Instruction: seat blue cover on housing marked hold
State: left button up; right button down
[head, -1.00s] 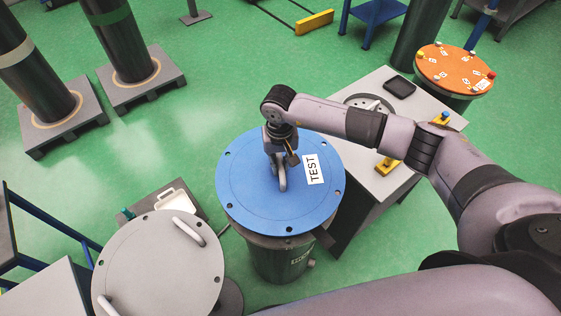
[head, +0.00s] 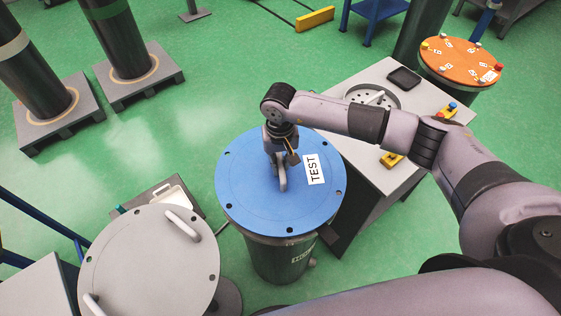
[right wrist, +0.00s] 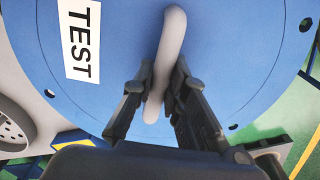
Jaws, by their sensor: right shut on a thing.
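The blue cover (head: 245,195) is a round flat disc with rim holes, a grey bar handle and a white TEST label. My right gripper (head: 279,172) is shut on that handle; the right wrist view shows both fingers (right wrist: 155,100) on either side of the bar. The cover is above a dark green upright housing (head: 280,262), hiding its top. I cannot tell whether they touch or a gap remains. A white marking (head: 302,254) on the housing's side is partly hidden and not fully legible. My left gripper is not in view.
A grey round cover with two handles (head: 150,260) is at lower left. A grey table (head: 372,185) with a black tray (head: 404,78) and yellow fixtures stands right of the housing. An orange-topped drum (head: 462,60) is at upper right.

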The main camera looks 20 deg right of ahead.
pick_arm(q)
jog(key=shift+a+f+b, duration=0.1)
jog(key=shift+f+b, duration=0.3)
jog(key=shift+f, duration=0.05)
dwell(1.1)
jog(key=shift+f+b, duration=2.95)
jog(key=shift+b, duration=0.05)
dwell(3.5)
